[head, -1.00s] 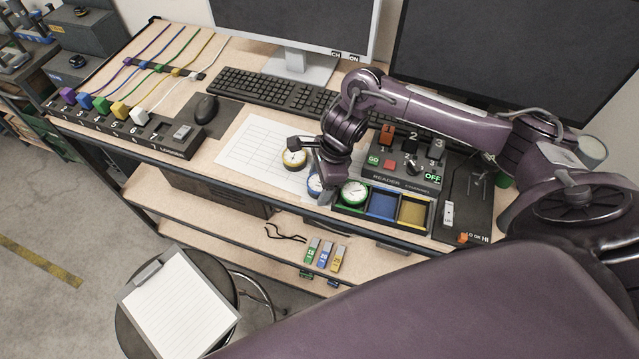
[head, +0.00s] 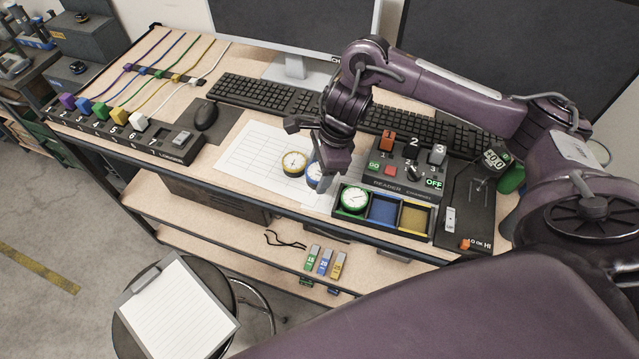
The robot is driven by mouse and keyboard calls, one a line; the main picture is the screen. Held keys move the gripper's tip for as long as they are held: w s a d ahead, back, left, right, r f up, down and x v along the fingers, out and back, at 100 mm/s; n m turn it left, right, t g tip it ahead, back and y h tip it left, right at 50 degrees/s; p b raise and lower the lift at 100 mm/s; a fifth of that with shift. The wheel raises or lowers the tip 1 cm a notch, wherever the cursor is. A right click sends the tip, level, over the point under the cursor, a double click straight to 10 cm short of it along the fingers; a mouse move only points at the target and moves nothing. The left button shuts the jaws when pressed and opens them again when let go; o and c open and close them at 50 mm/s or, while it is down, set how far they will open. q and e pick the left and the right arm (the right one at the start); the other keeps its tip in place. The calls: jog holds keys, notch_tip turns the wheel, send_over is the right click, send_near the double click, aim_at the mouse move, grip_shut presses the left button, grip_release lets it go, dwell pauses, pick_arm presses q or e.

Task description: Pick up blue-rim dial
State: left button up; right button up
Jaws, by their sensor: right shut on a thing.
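The blue-rim dial (head: 314,174) is at the right side of the white sheet, partly hidden behind my right gripper (head: 322,182). My right gripper comes down from above and is shut on the dial. I cannot tell whether the dial is clear of the sheet. A yellow-rim dial (head: 294,163) lies on the sheet just to the left. A green-rim dial (head: 354,199) sits in the left compartment of the tray, close to the gripper's right. My left gripper is not in view.
The tray's blue compartment (head: 382,209) and yellow compartment (head: 414,218) are empty. The reader box (head: 405,165) with switches stands behind the tray. A keyboard (head: 265,99), a mouse (head: 205,114) and the logger strip (head: 130,130) are on the desk. The white sheet (head: 250,150) has free room at left.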

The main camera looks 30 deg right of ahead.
notch_tip(320, 180, up, 14)
jog(key=p, duration=0.2)
jog(key=shift+f+p, duration=0.2)
jog(key=shift+p, duration=0.2)
jog(key=m+t+h+b, duration=0.1)
jog(key=m+h+b, duration=0.45)
jog(key=m, duration=2.05)
send_near(316, 174)
jog(key=a, duration=0.1)
jog(key=m+g+b, duration=0.1)
jog(key=m, duration=0.7)
jog(key=f+m+g+y+b, duration=0.1)
jog(key=m+g, duration=0.1)
jog(key=m, duration=0.6)
jog(key=d+f+m+g+y+b, duration=0.1)
jog(key=m+g, duration=0.1)
jog(key=m, duration=0.7)
jog(key=shift+s+d+f+y+b, duration=0.15)
jog(key=shift+s+y+b, duration=0.1)
jog(key=shift+s+b, duration=0.15)
